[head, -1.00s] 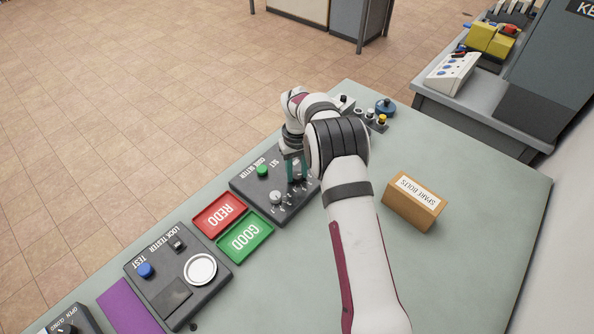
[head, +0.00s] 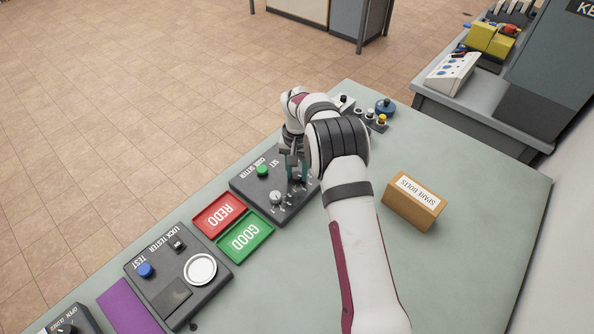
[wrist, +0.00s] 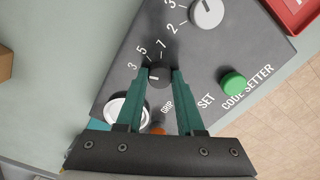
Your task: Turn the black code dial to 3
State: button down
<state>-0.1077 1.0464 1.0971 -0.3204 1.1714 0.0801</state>
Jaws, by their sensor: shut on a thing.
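The black code dial (wrist: 158,74) sits on the dark grey code setter box (wrist: 115,75), with the marks 3, 5 and 7 printed around it. My gripper (wrist: 160,76) is shut on the dial, one teal finger on each side. A small pale mark shows on the dial's top; I cannot tell for sure which number it points at. In the head view my gripper (head: 297,174) is over the right part of the box, and my arm and fingers hide the dial.
On the box, a light grey dial (wrist: 207,12) and a green SET button (wrist: 233,84) are close by. A white round part (wrist: 128,108) and an orange part (wrist: 157,131) are near my fingers. Red (head: 219,215) and green (head: 246,237) trays adjoin the box. A bolts carton (head: 413,204) stands right.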

aim_at(297, 175)
dwell(0.4)
jog(key=c, duration=0.5)
grip_release()
notch_tip(297, 175, up, 16)
jog(key=shift+f, duration=0.1)
